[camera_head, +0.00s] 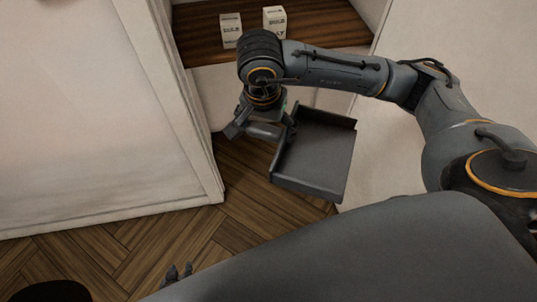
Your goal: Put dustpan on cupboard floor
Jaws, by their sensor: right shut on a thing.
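The dark grey dustpan (316,150) hangs in the air at the cupboard opening, its pan toward the right and its handle toward the left. My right gripper (262,124) reaches down from above and is shut on the dustpan's handle. The cupboard has pale walls and a brown wooden shelf (200,40) above and behind the dustpan. Herringbone wood floor (235,165) shows below the dustpan and runs into the opening. I cannot tell the gap between dustpan and floor. Only the tips of my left gripper (178,272) show at the bottom; its opening is unclear.
Two small white boxes with dark lettering, a left one (231,30) and a right one (274,21), stand on the shelf. A pale panel (100,110) bounds the opening at left, and another pale panel (385,150) stands at right. Bare floor lies in front.

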